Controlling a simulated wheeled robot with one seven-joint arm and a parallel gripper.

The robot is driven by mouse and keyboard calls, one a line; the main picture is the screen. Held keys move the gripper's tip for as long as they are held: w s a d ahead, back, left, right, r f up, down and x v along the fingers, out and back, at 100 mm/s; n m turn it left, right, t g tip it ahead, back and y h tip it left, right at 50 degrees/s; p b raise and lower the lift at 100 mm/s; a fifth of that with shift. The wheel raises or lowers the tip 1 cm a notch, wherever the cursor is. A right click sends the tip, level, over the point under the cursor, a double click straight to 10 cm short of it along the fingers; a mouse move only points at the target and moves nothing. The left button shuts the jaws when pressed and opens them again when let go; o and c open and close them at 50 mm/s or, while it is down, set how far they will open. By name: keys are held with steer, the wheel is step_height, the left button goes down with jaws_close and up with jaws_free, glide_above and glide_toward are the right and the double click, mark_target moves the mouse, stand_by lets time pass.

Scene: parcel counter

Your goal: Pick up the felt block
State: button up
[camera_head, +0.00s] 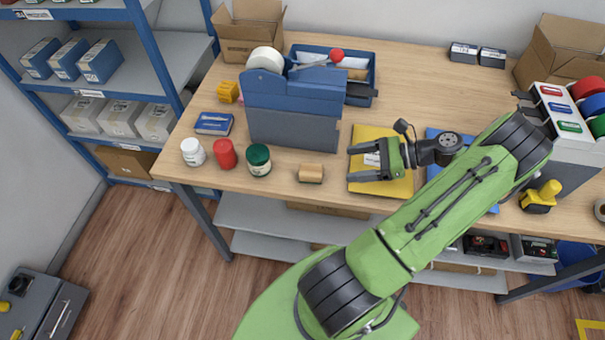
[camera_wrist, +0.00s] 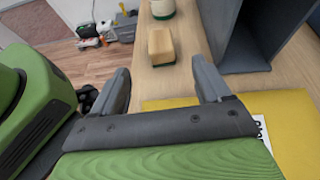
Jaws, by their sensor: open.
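The felt block (camera_head: 311,173) is a small tan block with a darker lower edge. It lies on the wooden counter near its front edge, right of a dark green jar. In the wrist view the block (camera_wrist: 161,46) lies ahead, between the lines of the two fingers and apart from them. My gripper (camera_head: 350,160) is open and empty, over the yellow padded envelope (camera_head: 381,184), to the right of the block. Its fingers point left toward the block. In the wrist view my gripper (camera_wrist: 163,80) shows both fingers spread wide, with bare wood between them.
A green jar (camera_head: 258,160), red jar (camera_head: 225,154) and white jar (camera_head: 193,152) stand left of the block. A blue-and-grey bin (camera_head: 293,112) stands behind it. A blue envelope (camera_head: 436,137) lies under my arm. Bare counter surrounds the block.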

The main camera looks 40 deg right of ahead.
mark_target(304, 171)
steer(key=b+x, duration=0.3)
steer(key=x, duration=1.1)
steer(key=shift+w+f, duration=0.15)
steer(key=shift+f, duration=0.15)
steer(key=shift+r, duration=0.1)
steer(key=c, duration=1.1)
